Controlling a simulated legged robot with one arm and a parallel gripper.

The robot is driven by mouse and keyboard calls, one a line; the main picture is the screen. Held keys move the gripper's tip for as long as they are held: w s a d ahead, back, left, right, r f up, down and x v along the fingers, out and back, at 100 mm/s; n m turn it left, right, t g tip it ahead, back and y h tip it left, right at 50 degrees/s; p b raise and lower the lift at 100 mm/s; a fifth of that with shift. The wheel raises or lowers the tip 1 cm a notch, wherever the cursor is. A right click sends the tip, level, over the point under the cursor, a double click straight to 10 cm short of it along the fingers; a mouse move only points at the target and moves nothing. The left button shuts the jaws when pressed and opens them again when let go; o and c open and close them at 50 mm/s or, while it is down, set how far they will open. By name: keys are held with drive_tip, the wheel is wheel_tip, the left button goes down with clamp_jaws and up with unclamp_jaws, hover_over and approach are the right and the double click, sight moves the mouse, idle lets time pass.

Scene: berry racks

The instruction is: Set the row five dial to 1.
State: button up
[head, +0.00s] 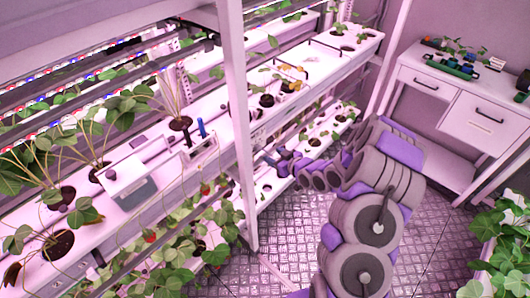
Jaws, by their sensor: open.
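My arm reaches from the lower middle toward the rack, and my gripper (268,158) is at its far end, just right of the white upright post. It is small and dark in this view, open, with nothing visible between its fingers. It is close to the front edge of the rack's planting shelf (315,83). A small pale panel (257,136) with faint marks sits on that edge, just above my gripper. I cannot make out a row five dial or its setting; it may be too small or hidden.
The white post (239,130) stands close left of my gripper. A white drawer cabinet (455,105) with tools stands at the right. The metal floor (290,225) between is partly clear; plants fill the lower right corner.

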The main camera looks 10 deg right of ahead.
sight(260, 150)
drive_tip(key=w+a, duration=0.1)
drive_tip(key=w+a+f, duration=0.1)
drive_tip(key=w, duration=0.1)
drive_tip(key=w+a+f, duration=0.1)
drive_tip(key=a, duration=0.1)
drive_tip(key=shift+w+b, duration=0.2)
drive_tip(key=shift+b, duration=0.2)
drive_tip(key=shift+w+a+f, duration=0.1)
drive_tip(key=shift+w+f, duration=0.15)
drive_tip(key=shift+w, duration=0.2)
drive_tip(key=shift+w+d, duration=0.15)
drive_tip(key=shift+d, duration=0.25)
drive_tip(key=shift+a, duration=0.45)
drive_tip(key=c, duration=0.4)
drive_tip(key=shift+d, duration=0.15)
clamp_jaws()
